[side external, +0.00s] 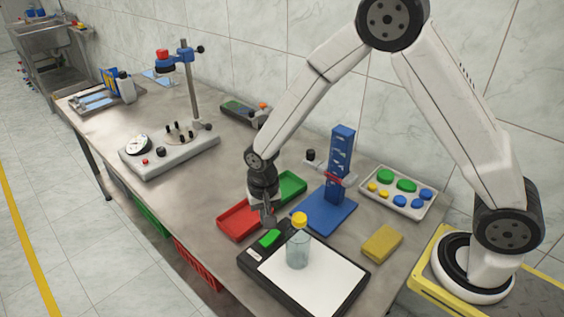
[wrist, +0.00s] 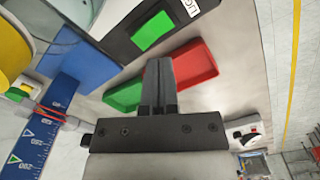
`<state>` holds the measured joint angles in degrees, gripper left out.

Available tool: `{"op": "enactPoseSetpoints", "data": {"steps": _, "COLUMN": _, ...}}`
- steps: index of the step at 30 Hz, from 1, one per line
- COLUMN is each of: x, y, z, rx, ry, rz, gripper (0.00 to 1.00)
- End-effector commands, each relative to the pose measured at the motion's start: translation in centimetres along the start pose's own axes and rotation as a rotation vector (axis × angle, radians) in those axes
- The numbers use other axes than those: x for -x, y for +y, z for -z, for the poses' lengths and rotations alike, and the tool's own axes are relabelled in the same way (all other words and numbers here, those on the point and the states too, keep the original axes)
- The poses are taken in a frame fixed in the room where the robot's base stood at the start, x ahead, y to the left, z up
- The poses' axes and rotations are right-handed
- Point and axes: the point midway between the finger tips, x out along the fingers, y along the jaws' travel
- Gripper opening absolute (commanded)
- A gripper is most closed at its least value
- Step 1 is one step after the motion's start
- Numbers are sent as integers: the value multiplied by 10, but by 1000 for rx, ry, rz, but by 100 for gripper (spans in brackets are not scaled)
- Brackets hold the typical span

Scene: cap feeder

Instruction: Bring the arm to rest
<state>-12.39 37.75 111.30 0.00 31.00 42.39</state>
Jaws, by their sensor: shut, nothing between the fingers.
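My gripper (side external: 268,217) is shut and empty. In the side external view it hangs from my arm, pointing down, just above the red tray (side external: 237,221) and the green tray (side external: 291,186), near the black-framed board. In the wrist view my gripper (wrist: 158,64) shows its fingers together, in front of the red tray (wrist: 197,66) and the green tray (wrist: 124,96). From these views I cannot tell its exact height above the trays.
A clear bottle with a yellow cap (side external: 299,219) stands on the white-topped black board (side external: 322,287), close to my gripper. A blue cap tower (side external: 341,160), a cap tray (side external: 367,204) and a yellow block (side external: 382,244) are to the right. A gauge stand (side external: 170,149) is at left.

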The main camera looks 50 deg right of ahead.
Motion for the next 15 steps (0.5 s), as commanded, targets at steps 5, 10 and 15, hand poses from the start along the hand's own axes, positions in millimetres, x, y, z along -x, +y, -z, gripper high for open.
{"op": "enactPoseSetpoints", "data": {"steps": 5, "x": 1, "y": 1, "z": 0, "rx": 3, "ry": 2, "rz": 2, "gripper": 0}}
{"op": "enactPoseSetpoints", "data": {"steps": 10, "x": 11, "y": 9, "z": -1, "rx": 32, "ry": 14, "rz": 12, "gripper": 0}}
{"op": "enactPoseSetpoints", "data": {"steps": 15, "x": 31, "y": 29, "z": -5, "rx": 102, "ry": 41, "rz": 30, "gripper": 0}}
